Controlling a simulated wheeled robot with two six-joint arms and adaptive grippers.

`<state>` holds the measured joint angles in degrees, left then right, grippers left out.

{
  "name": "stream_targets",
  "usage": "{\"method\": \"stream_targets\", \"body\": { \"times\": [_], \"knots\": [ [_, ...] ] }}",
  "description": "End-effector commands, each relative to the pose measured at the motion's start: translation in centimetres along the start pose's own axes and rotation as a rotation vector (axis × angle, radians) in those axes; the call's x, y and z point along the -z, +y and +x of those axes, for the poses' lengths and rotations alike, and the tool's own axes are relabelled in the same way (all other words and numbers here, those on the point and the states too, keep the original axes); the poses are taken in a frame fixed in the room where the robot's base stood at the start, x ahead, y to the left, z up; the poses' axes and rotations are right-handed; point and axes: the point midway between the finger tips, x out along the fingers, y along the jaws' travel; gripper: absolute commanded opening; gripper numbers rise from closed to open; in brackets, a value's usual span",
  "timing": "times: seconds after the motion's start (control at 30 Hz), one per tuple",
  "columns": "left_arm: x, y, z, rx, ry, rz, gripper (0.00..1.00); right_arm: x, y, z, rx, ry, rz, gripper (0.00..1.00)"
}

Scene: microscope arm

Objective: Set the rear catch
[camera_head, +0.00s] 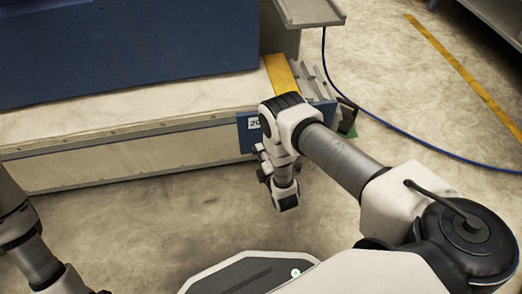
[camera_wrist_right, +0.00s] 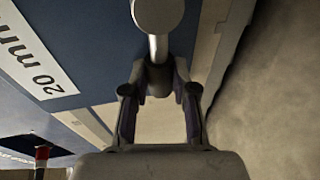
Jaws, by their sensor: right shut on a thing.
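In the right wrist view my right gripper (camera_wrist_right: 158,88) is shut on a grey metal handle (camera_wrist_right: 157,45). The handle has a round disc end at the top of the picture and a thin stem. Its lower part lies between my fingertips. A blue panel with a white "20 mm" label (camera_wrist_right: 38,60) is behind it. In the head view the right gripper (camera_head: 264,162) is at the front of the blue panel (camera_head: 246,136), at the bench's right end. My wrist hides most of the handle there. I cannot tell whether this handle is the rear catch. My left gripper is out of view.
A long beige bench (camera_head: 110,160) carries a large blue housing (camera_head: 130,45). A yellow strip (camera_head: 281,75) and grey parts sit at its right end. A red-tipped piece (camera_wrist_right: 42,152) shows low left in the wrist view. A blue cable (camera_head: 400,137) crosses the open floor.

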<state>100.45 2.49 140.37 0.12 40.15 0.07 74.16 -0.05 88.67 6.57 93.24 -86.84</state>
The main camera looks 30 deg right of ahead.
Motion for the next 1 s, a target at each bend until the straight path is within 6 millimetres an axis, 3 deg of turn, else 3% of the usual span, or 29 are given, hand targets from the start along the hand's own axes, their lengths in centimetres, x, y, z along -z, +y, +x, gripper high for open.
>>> {"method": "stream_targets", "body": {
  "times": [0.4, 0.43, 0.5, 0.83, 1.0],
  "knots": [
    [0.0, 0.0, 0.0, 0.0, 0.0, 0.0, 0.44, 0.0, -0.1, 0.1, 0.001, -0.002, -0.01, 0.0],
    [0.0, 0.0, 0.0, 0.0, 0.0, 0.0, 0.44, 0.0, -0.1, 0.1, 0.001, -0.002, -0.01, 0.3],
    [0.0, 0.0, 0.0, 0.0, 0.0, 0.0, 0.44, 0.0, -0.1, 0.1, 0.001, -0.002, -0.01, 0.53],
    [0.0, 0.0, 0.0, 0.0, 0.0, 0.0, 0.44, 0.0, -0.1, -0.2, 0.002, -0.002, -0.009, 0.53],
    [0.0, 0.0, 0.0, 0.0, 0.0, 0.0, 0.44, 0.1, -0.2, -2.7, 0.006, -0.001, -0.01, 0.53]
  ]
}}
